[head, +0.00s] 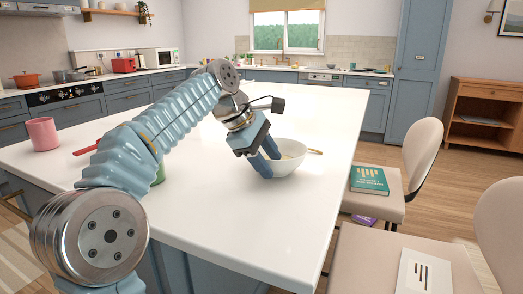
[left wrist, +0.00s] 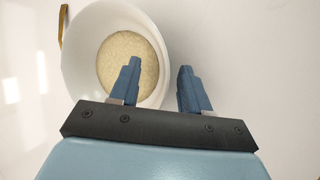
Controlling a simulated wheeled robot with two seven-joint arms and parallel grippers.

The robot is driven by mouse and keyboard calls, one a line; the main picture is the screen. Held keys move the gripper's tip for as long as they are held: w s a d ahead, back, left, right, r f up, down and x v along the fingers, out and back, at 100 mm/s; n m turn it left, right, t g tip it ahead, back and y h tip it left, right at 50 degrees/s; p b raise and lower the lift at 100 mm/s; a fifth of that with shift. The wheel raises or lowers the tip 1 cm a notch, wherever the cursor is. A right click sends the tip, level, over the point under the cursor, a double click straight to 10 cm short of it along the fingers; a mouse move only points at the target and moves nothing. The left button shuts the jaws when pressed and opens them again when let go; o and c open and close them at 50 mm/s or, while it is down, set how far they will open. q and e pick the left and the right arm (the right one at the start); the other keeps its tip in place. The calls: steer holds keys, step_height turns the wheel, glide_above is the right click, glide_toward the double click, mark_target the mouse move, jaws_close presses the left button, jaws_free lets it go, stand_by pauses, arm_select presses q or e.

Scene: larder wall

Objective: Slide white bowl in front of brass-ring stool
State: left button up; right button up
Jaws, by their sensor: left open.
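The white bowl (head: 288,163) stands upright on the white island counter near its right edge, with pale, grainy contents. It also shows in the left wrist view (left wrist: 83,65). My left gripper (head: 268,157) is open at the bowl's near-left rim. In the left wrist view, my left gripper (left wrist: 157,68) has one finger over the bowl's inside and the other outside, with the rim between them. Contact cannot be told. Two beige-seated stools stand along the right side, the farther (head: 385,206) and the nearer (head: 365,262). No brass ring is clear on either. My right gripper is not in view.
A brass-coloured utensil (head: 315,151) lies beside the bowl. A green item is partly hidden behind my arm. A teal book (head: 369,181) lies on the farther stool. The counter's far part is clear.

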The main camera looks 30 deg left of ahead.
arm_select(q)
steer(key=v, duration=1.1)
steer(key=shift+r, duration=0.3)
steer(key=shift+s, duration=0.1)
